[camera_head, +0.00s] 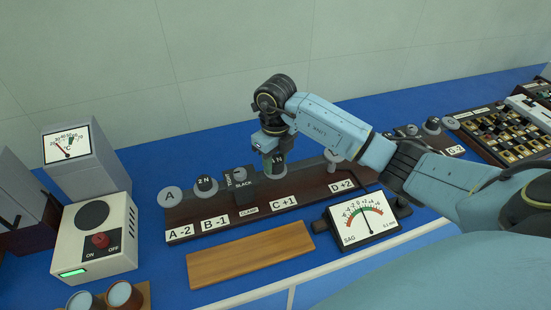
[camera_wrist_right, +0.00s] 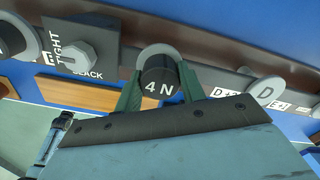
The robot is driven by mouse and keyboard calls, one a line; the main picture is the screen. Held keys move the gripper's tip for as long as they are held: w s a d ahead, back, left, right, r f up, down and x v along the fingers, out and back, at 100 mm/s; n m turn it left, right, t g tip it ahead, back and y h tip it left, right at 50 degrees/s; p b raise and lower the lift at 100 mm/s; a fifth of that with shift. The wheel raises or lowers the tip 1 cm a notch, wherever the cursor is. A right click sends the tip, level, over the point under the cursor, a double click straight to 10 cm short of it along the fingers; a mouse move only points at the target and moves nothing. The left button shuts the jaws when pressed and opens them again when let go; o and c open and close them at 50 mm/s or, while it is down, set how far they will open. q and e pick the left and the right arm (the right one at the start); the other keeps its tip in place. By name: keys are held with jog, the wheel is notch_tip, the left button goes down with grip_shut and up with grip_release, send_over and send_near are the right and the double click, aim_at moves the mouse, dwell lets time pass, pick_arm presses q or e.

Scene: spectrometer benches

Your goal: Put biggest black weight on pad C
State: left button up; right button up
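My right gripper (camera_head: 273,160) points down over the C +1 part of the brown beam, with its green fingers on both sides of a black weight marked 4 N (camera_wrist_right: 158,82). In the right wrist view the fingers (camera_wrist_right: 160,92) look closed against the weight's sides. A pale round pad (camera_wrist_right: 158,51) shows around the weight's far edge; whether the weight rests on it, I cannot tell. The C +1 label (camera_head: 283,202) is in front. A black 2 N weight (camera_head: 205,184) sits at B -1. My left gripper is not in view.
Pad A (camera_head: 170,196) and pad D (camera_wrist_right: 267,90) look empty. A SAG dial (camera_head: 364,216) and a wooden board (camera_head: 250,255) lie in front. More black weights (camera_head: 432,124) stand to the right.

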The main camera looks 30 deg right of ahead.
aim_at(275, 159)
jog(key=o, duration=0.4)
notch_tip(275, 159, up, 12)
jog(key=shift+r, duration=0.2)
dwell(0.5)
